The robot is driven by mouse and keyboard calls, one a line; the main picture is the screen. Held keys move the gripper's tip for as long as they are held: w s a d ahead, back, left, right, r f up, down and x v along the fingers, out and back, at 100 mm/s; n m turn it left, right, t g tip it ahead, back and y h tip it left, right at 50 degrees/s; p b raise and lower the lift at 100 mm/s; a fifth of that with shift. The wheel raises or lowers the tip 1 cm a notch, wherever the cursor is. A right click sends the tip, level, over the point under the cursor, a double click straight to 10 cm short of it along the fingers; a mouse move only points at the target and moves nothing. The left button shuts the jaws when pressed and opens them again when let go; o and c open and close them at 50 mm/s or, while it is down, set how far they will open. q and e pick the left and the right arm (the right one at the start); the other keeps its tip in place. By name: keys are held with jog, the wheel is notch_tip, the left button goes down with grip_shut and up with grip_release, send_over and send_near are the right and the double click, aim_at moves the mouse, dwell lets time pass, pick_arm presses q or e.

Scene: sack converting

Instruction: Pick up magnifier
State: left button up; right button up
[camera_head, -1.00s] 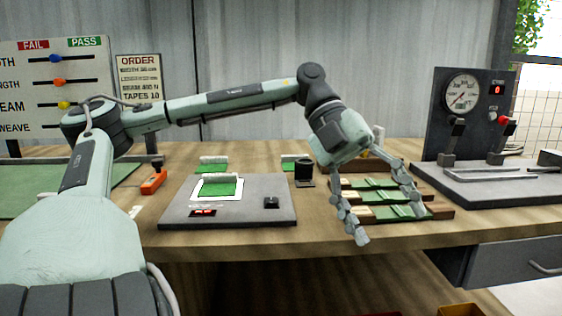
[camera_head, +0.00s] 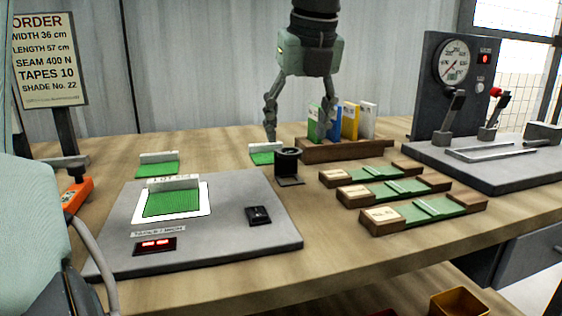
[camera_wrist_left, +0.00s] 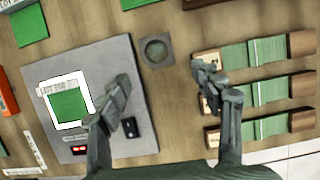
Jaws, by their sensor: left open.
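The magnifier (camera_head: 288,163) is a small black stand loupe with a round barrel on a flat foot. It stands upright on the wooden bench, just off the back right corner of the grey plate. In the left wrist view, the magnifier (camera_wrist_left: 157,51) appears from above as a dark ring with a greyish lens. My left gripper (camera_head: 299,136) hangs fingers-down above the bench, open and empty, its fingers spread. In the left wrist view, my left gripper (camera_wrist_left: 164,98) has one finger on each side, with the magnifier beyond the gap between them. My right gripper is not in view.
The grey plate (camera_head: 215,253) holds a green swatch, a small black block and a red display. Wooden sample holders (camera_head: 425,208) with green strips lie right of the magnifier. A booklet rack (camera_head: 340,150) stands behind. A gauge machine (camera_head: 443,75) is at right.

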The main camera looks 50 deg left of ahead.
aim_at(289, 150)
pick_arm(q)
jog(key=x, duration=0.2)
jog(key=a+x, duration=0.1)
jog(key=x, duration=0.4)
jog(key=shift+w+a, duration=0.35)
jog(key=shift+w, duration=0.05)
jog(key=shift+c, duration=0.3)
jog(key=shift+r, duration=0.1)
jog(key=c, duration=1.2)
